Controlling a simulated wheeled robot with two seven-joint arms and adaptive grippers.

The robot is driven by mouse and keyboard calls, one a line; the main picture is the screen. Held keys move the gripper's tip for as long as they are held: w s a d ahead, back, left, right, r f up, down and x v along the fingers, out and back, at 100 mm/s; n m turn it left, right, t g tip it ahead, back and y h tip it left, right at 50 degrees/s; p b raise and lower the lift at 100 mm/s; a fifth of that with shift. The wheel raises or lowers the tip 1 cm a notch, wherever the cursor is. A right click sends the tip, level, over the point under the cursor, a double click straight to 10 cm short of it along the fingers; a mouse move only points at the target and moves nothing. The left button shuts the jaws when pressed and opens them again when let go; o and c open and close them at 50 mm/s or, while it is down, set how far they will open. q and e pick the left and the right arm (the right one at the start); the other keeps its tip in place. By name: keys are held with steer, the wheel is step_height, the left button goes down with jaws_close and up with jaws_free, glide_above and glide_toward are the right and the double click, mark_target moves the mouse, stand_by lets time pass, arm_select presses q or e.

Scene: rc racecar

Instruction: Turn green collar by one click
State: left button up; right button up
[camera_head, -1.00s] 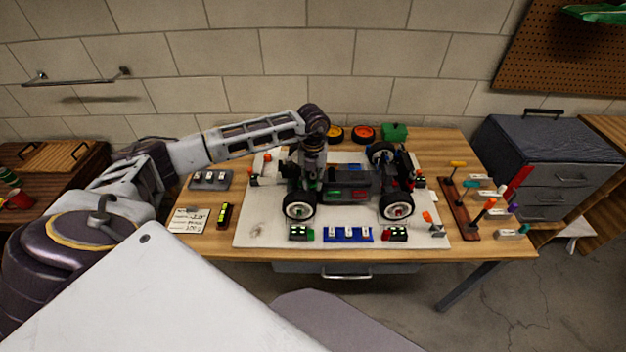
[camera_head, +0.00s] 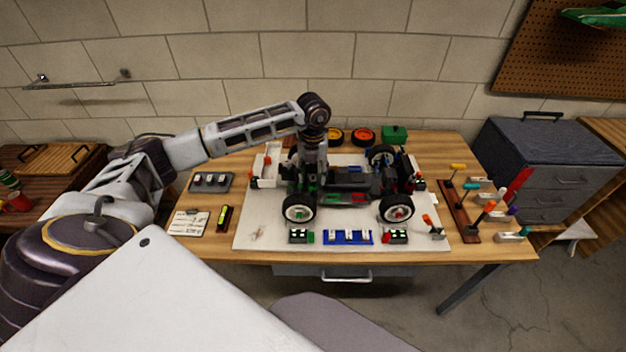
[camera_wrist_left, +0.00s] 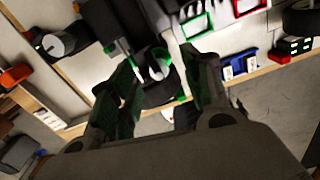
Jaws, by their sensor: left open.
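The racecar chassis (camera_head: 350,182) stands on a white board on the workbench, with its wheels on. My left gripper (camera_head: 312,176) points down over the car's left end, above the near left wheel (camera_head: 299,207). In the left wrist view the left gripper (camera_wrist_left: 160,64) is open, with a finger on each side of a dark round part with a white centre (camera_wrist_left: 158,72). Green edging shows on that part, likely the green collar (camera_wrist_left: 151,54), but the fingers hide some of it. I cannot tell whether the fingers touch it. My right gripper is not in view.
Small trays (camera_head: 348,237) sit along the white board's (camera_head: 265,232) front. A wooden rack of coloured-handled tools (camera_head: 460,210) stands at the right. A dark tray (camera_head: 211,182) lies at the left.

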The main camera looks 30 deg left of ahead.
arm_select(q)
step_height(320, 180, up, 8)
steer(key=shift+r, duration=0.1)
stand_by(0.4)
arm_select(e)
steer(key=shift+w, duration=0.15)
